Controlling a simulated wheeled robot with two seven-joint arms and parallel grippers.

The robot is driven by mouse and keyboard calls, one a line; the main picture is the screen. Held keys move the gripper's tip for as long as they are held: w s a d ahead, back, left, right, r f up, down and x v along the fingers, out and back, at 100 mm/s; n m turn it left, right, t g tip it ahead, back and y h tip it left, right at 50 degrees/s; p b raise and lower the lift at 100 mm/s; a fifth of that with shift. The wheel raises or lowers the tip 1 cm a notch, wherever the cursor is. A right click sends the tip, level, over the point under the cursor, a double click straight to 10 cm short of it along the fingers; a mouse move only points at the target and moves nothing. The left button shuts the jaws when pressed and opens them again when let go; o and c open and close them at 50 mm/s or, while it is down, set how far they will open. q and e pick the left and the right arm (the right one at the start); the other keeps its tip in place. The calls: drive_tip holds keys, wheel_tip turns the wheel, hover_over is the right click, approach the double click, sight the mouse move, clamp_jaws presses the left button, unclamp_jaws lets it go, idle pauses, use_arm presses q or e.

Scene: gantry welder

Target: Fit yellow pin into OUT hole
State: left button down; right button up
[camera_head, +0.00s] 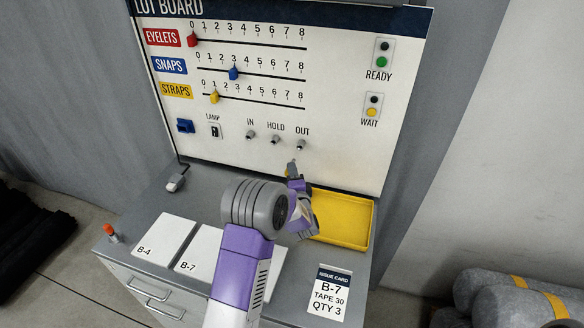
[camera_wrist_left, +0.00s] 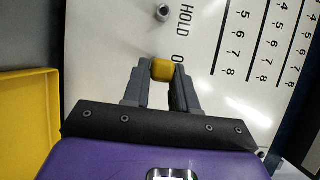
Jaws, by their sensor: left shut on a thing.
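The white lot board (camera_head: 230,125) carries a row of small metal holes labelled IN, HOLD and OUT. The OUT hole (camera_head: 301,144) is the rightmost in the head view. My left gripper (camera_head: 292,169) is in front of the board, just below the OUT hole. In the left wrist view my left gripper (camera_wrist_left: 162,84) is shut on the yellow pin (camera_wrist_left: 162,70), which points at the board. The HOLD hole (camera_wrist_left: 162,12) shows beyond it. The OUT hole is hidden in the wrist view behind the pin and fingers. My right gripper is not in view.
A yellow tray (camera_head: 366,221) lies on the grey bench at the right, close to my left gripper. White cards B-4 (camera_head: 160,238) and B-7, and an issue card (camera_head: 330,291), lie on the bench. Sliders with coloured knobs run across the board above the holes.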

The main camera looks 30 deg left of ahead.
use_arm(q)
drive_tip(key=shift+w+a, duration=0.25)
drive_tip(key=shift+w, duration=0.7)
drive_tip(key=shift+w+a, duration=0.2)
drive_tip(key=shift+w, duration=0.7)
drive_tip(key=shift+w+a, duration=0.25)
drive_tip(key=shift+w, duration=0.7)
drive_tip(key=shift+w+a, duration=0.1)
drive_tip(key=shift+w, duration=0.2)
drive_tip(key=shift+w, duration=0.3)
drive_tip(key=shift+w+a, duration=0.2)
drive_tip(key=shift+w, duration=0.45)
drive_tip(key=shift+w+a, duration=0.2)
drive_tip(key=shift+w, duration=0.45)
drive_tip(key=c, duration=0.8)
unclamp_jaws()
drive_tip(key=b+v, duration=0.1)
drive_tip(key=v, duration=0.6)
drive_tip(key=shift+s+d, duration=0.2)
drive_tip(key=shift+s, duration=0.05)
